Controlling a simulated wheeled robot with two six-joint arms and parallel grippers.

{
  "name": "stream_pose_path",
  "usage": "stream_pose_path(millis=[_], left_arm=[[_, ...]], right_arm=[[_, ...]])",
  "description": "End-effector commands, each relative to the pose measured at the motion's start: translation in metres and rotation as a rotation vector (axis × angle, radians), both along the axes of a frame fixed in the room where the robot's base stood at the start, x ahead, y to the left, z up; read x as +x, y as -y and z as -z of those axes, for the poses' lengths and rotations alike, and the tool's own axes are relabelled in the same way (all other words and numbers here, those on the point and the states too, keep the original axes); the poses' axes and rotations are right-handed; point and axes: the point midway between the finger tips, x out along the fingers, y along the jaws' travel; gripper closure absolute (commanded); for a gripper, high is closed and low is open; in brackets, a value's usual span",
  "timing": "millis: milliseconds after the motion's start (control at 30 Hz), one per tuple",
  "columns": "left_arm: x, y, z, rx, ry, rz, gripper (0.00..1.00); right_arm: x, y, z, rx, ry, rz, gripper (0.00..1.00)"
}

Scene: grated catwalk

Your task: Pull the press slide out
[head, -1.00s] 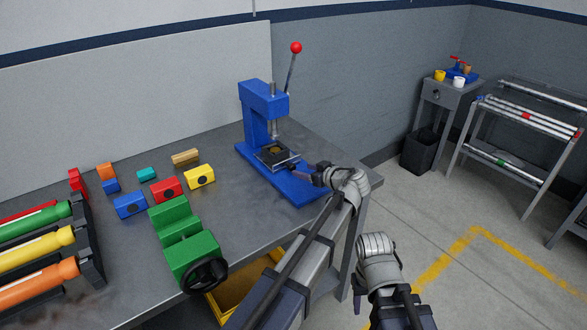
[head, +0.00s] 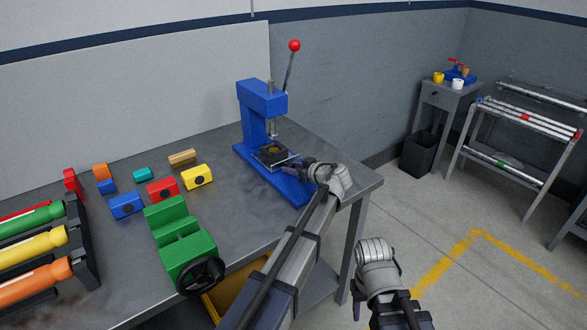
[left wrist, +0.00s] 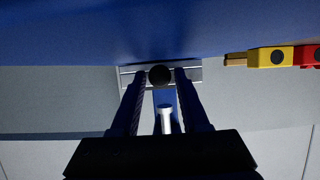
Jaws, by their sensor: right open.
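The blue press (head: 262,100) stands at the table's far right corner, its red-knobbed lever (head: 294,46) pointing up. The press slide (head: 268,155) is a metal plate low in the press, under the ram. In the left wrist view, the slide's metal front edge (left wrist: 190,74) carries a round black knob (left wrist: 160,75). My left gripper (head: 290,167) is at the front of the slide. Its fingers (left wrist: 160,80) are apart, one on each side of the knob, with narrow gaps visible. My right gripper (head: 356,300) is off the table's right side, away from the press.
A green vise (head: 180,242) with a black handwheel, several coloured blocks (head: 162,189) and a rack of coloured tubes (head: 85,245) stand on the grey table (head: 225,150) to the left. A yellow bin (head: 232,290) is below.

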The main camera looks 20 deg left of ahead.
Motion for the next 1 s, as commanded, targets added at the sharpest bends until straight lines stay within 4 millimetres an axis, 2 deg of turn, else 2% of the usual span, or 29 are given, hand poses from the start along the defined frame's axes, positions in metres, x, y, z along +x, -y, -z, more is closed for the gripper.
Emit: stream_pose_path(millis=[67, 367, 1000], left_arm=[[-0.0001, 0.0001, 0.0001, 0.000, 0.000, 0.000, 0.65], [-0.0001, 0.0001, 0.0001, 0.000, 0.000, 0.000, 0.99], [-0.0002, 0.0002, 0.0001, 0.000, 0.000, 0.000, 1.00]], right_arm=[[0.0000, 0.0000, 0.0000, 0.000, 0.000, 0.000, 0.50], [0.0000, 0.0000, 0.0000, 0.000, 0.000, 0.000, 0.50], [0.0000, 0.0000, 0.0000, 0.000, 0.000, 0.000, 0.50]])
